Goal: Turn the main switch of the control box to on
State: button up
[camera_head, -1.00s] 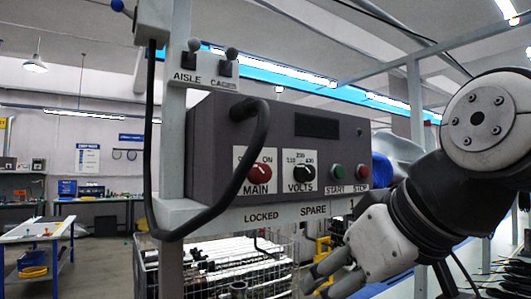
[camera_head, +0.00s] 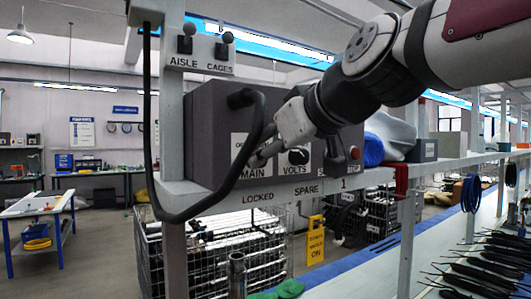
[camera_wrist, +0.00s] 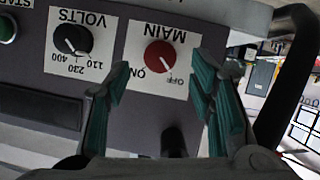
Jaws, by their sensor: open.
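The grey control box (camera_head: 207,125) sits on a white shelf. In the wrist view, which shows the box upside down, the round red main switch (camera_wrist: 159,55) is on a white plate with ON and OFF marks. My gripper (camera_wrist: 157,64) is open, with one teal-padded finger on each side of the switch in the picture. No contact shows, and the fingers appear short of the knob.
The black VOLTS knob (camera_wrist: 73,40) is beside the main switch. A thick black cable (camera_head: 150,130) loops across the left front of the box. The red STOP button (camera_head: 355,153) is near my arm. Aisle and cages levers (camera_head: 187,37) stand above. A wire cage (camera_head: 215,255) is below the shelf.

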jog(key=shift+x, duration=1.9)
jog(key=shift+c, duration=0.6)
jog(key=c, duration=1.1)
